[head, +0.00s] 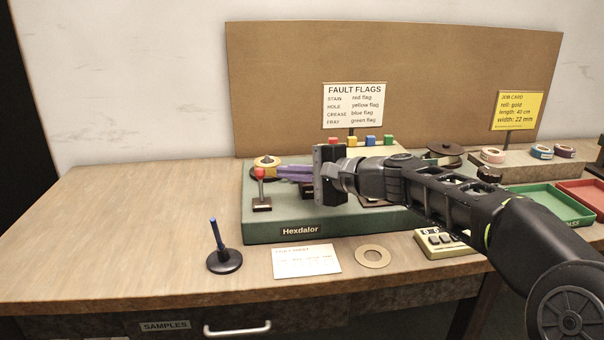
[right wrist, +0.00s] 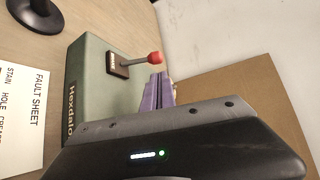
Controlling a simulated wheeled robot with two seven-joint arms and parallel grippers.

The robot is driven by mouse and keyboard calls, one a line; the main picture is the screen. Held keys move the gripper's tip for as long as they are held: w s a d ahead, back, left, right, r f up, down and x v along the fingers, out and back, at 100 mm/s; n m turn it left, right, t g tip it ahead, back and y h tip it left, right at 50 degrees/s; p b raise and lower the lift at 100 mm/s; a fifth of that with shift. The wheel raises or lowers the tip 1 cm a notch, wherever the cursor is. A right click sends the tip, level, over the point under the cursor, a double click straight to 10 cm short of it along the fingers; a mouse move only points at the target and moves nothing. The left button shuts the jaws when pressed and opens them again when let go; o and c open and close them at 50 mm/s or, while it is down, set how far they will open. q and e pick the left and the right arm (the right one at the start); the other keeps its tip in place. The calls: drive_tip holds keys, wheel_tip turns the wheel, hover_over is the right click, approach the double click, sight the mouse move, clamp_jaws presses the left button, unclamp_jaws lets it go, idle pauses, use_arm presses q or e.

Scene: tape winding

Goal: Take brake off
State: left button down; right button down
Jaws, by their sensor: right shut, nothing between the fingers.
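A lever with a red knob (head: 260,173) stands on a small dark base on the left part of the green Hexdalor machine (head: 262,230). It looks nearly upright in the head view. My left gripper is not in view.
A yellowish reel (head: 267,161) sits behind the lever. Coloured flags (head: 370,140) stand behind my right arm, which hides the machine's middle. The table's left side is clear.

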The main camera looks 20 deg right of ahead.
sight(261, 185)
drive_tip(key=shift+x, duration=2.1)
